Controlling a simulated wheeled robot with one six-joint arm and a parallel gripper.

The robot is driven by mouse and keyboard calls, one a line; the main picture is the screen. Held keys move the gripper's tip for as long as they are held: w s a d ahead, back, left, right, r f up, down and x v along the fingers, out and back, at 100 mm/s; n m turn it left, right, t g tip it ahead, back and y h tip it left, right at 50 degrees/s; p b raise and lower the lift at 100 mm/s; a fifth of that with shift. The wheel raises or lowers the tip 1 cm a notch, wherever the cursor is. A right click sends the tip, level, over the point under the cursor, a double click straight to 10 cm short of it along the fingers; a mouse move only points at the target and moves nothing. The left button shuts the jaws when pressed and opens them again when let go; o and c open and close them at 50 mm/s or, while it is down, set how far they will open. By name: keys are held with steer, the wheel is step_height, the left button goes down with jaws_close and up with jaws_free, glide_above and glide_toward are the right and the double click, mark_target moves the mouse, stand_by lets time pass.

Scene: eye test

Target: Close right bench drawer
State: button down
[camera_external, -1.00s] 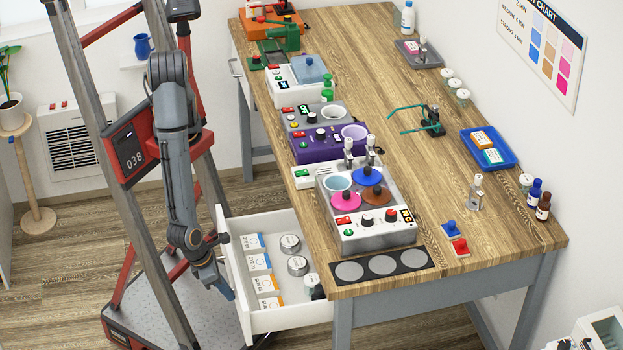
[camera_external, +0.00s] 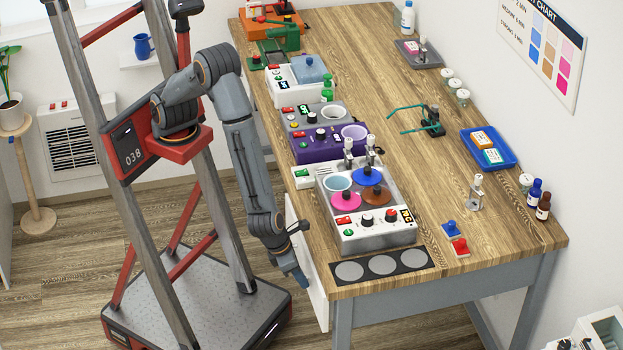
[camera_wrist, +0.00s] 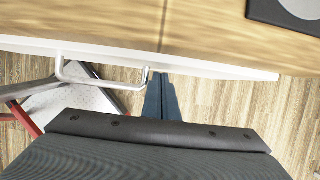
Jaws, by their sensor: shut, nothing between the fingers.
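The right bench drawer shows in the external view as a white front (camera_external: 318,302) up against the near side of the wooden bench (camera_external: 460,262). No drawer interior shows, and I see no clear gap behind the front. In the wrist view the drawer front (camera_wrist: 215,67) is a white strip along the bench edge, with a metal bar handle (camera_wrist: 100,78) to the left of my fingers. My gripper (camera_external: 303,284) is shut and empty, low at the outer face of the front. In the wrist view its blue fingertips (camera_wrist: 161,82) are at or very near the face; contact is unclear.
On the bench above the drawer stand a grey hotplate unit (camera_external: 375,236) with coloured discs and a black mat (camera_external: 381,265) with grey circles. Purple and white devices stand farther back. Bare wooden floor (camera_external: 290,330) lies in front of the drawer.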

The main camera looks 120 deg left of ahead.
steer(key=shift+w+a, duration=0.9)
steer(key=shift+w+a+r, duration=0.1)
steer(key=s+d+r, duration=0.6)
steer(key=r, duration=0.3)
steer(key=s+a+r+n+g+h, duration=0.1)
steer(key=s+a+r+n, duration=0.1)
steer(key=s+a+n, duration=0.7)
steer(key=s+a+r+n+g+h, duration=0.1)
steer(key=s+a+n, duration=0.7)
steer(key=n, duration=1)
step_height(320, 180, up, 2)
steer(key=shift+s+a+r+g+h, duration=0.1)
steer(key=shift+s+a+g+h, duration=0.4)
steer(key=shift+a, duration=0.6)
steer(key=shift+w, duration=0.1)
